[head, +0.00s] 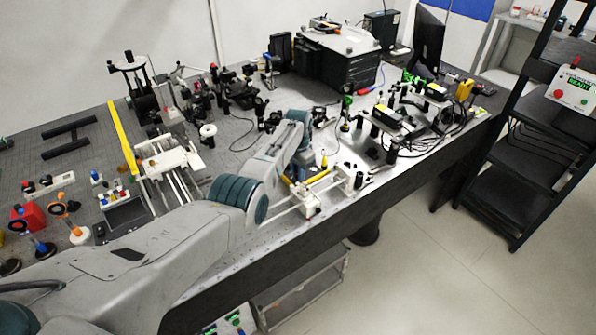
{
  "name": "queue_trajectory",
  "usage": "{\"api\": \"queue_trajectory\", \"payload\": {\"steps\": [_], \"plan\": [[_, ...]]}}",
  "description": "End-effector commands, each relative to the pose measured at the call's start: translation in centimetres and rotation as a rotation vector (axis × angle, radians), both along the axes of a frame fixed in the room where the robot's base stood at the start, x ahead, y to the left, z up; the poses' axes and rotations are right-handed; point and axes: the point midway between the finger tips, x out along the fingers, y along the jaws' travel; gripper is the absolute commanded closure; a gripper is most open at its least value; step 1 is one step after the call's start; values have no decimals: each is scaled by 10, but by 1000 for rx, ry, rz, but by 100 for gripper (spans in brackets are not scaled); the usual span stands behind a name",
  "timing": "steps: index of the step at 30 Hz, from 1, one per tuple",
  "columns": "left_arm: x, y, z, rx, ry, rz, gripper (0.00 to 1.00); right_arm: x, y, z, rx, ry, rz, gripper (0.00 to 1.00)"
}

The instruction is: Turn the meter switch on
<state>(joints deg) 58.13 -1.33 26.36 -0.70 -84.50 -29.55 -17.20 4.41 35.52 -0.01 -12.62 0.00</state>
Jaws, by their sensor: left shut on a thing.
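My left arm reaches in from the lower left over the bench, and its wrist is above the middle of the front part. My left gripper (298,168) is mostly hidden behind the wrist and forearm, low over the bench near a white rail fixture (308,200) with yellow parts. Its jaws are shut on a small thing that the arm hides. I cannot make out the meter or its switch for certain, nor whether the switch is on or off. My right gripper is not in view.
The bench (222,172) is crowded with optical mounts and cables. A black box instrument (352,68) stands at the back. A white panel (573,90) reading READY hangs on a black shelf rack (520,165) at right. The floor (430,260) in front is clear.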

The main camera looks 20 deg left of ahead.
Motion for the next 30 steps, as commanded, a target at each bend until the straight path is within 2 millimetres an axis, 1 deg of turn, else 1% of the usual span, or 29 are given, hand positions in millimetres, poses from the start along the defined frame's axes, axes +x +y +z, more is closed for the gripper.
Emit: {"api": "queue_trajectory", "payload": {"steps": [15,16,18,19,26,30], "plan": [[1,0,1,0,-2,-17,100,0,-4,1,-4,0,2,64],[1,0,1,0,-2,-17,78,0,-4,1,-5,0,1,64],[1,0,1,0,-2,-17,64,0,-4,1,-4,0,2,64],[0,0,1,0,-1,-17,61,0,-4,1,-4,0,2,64],[0,0,0,-1,-1,-16,61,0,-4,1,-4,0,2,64],[1,0,5,0,-2,-16,61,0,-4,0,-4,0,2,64]]}}
